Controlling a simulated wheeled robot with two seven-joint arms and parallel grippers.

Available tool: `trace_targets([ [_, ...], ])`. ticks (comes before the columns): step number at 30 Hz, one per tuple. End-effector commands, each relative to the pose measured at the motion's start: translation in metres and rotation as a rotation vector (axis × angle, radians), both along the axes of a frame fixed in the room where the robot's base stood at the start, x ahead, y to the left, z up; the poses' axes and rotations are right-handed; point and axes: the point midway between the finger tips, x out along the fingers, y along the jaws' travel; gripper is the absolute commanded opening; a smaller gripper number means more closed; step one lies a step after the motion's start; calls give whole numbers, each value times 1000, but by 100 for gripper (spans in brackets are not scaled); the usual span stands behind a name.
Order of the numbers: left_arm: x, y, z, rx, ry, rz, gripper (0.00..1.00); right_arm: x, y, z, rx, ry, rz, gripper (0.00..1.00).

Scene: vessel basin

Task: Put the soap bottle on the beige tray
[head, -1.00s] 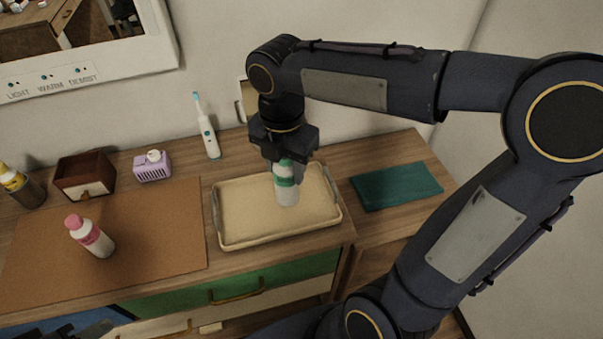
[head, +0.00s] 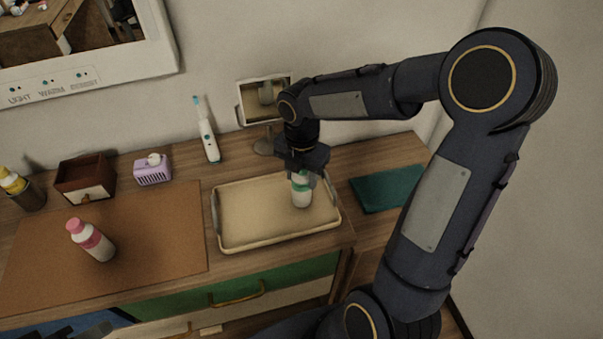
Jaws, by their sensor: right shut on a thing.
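The white bottle with green bands (head: 302,194), which I take to be the soap bottle, is upright over the right half of the beige tray (head: 240,238). My right gripper (head: 304,176) points down from above and is shut on the bottle's upper part, hiding some of it. The bottle's base is at or very near the tray floor; I cannot tell whether it touches.
A pink-capped bottle (head: 92,241) stands on the brown mat (head: 150,270). Behind are a yellow-topped bottle in a dark cup (head: 25,195), a wooden box (head: 85,182), a purple basket (head: 153,173), an electric toothbrush (head: 208,138) and a small mirror (head: 262,100). A teal cloth (head: 385,190) lies right.

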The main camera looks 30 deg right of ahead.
Motion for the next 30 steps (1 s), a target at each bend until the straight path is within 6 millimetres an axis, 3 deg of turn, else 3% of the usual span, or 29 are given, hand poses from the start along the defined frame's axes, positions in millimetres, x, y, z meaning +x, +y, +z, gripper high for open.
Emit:
trace_targets([
  [7,0,0,-3,0,0,0,40,0,0,-4,1,-1,0,15],
  [8,0,0,-2,0,0,0,40,0,0,-3,0,0,0,47],
  [12,0,0,-2,0,0,0,40,0,0,-3,0,0,0,65],
  [23,0,0,1,0,0,0,40,0,0,4,0,-1,0,65],
  [30,0,0,2,0,0,0,40,2,0,45,-1,-9,0,65],
])
